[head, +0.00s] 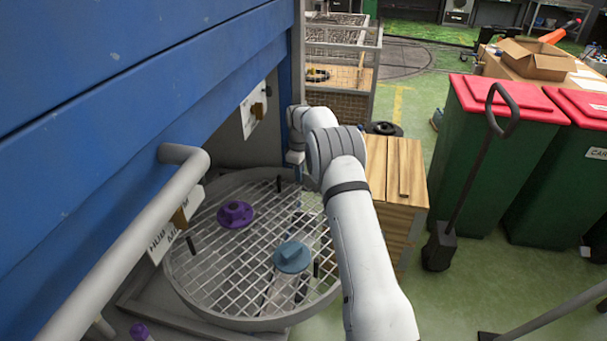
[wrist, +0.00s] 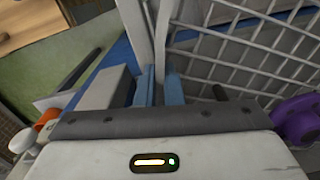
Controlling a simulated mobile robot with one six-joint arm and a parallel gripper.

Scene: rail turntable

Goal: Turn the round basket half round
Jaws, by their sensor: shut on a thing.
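The round basket (head: 262,323) is a shallow grey ring with a wire-mesh floor, lying level under the blue machine. A purple flanged part (head: 235,213) sits on its mesh at the left. A blue-grey flanged part (head: 292,257) sits nearer the front right. Short dark pegs stand up around the mesh. My gripper (head: 294,157) is at the basket's far right edge, partly hidden by my arm. In the wrist view its blue fingertips (wrist: 159,88) are shut on the pale basket rim (wrist: 160,35). The purple part (wrist: 298,121) shows at the right there.
The blue machine (head: 120,75) overhangs the left side, with a thick grey pipe handle (head: 130,245) in front. A wooden crate (head: 398,172) stands close to the right of my arm. Green bins with red lids (head: 510,97) stand farther right. Green floor between is partly clear.

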